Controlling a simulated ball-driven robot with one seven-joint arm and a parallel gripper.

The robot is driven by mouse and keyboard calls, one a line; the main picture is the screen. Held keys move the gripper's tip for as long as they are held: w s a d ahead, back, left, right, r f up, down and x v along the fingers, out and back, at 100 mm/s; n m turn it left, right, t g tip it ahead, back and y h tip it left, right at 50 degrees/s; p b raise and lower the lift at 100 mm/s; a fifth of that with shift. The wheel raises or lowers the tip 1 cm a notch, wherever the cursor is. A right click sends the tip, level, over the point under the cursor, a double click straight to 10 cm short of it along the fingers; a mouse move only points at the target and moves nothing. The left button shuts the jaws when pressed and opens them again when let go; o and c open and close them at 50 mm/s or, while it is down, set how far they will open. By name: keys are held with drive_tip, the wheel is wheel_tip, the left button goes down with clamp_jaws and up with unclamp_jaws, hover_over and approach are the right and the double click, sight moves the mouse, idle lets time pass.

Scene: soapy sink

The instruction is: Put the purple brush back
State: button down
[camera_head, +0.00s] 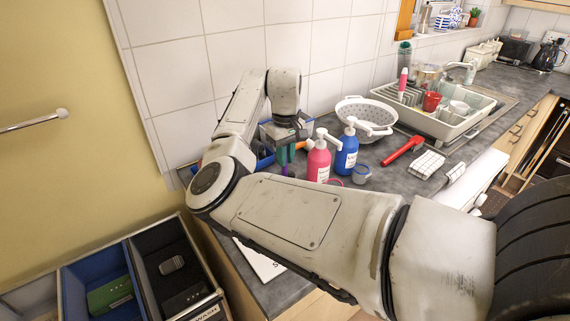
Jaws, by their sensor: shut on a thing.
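My gripper (286,150) is small in the head view, over the back left of the counter near the tiled wall. It points down and is shut on the purple brush (284,170). Only a short purple piece of the brush shows below the fingers, beside a green part. The rest of the brush is hidden. A blue container (264,160) stands right behind and beside the gripper, partly covered by my arm. I cannot tell whether the brush is inside it or in front of it.
A pink pump bottle (318,165) and a blue pump bottle (347,155) stand close to the right of the gripper. Beyond are a white colander (365,117), a red utensil (402,151) and a dish rack (440,122). Divided bins (130,262) stand at lower left.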

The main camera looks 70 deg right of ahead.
drive_tip(key=shift+f, duration=1.6)
drive_tip(key=shift+s, duration=0.1)
drive_tip(key=c, duration=1.1)
unclamp_jaws()
wheel_tip(320, 180, up, 12)
drive_tip(key=shift+r+b, duration=0.1)
drive_tip(key=shift+b, duration=0.85)
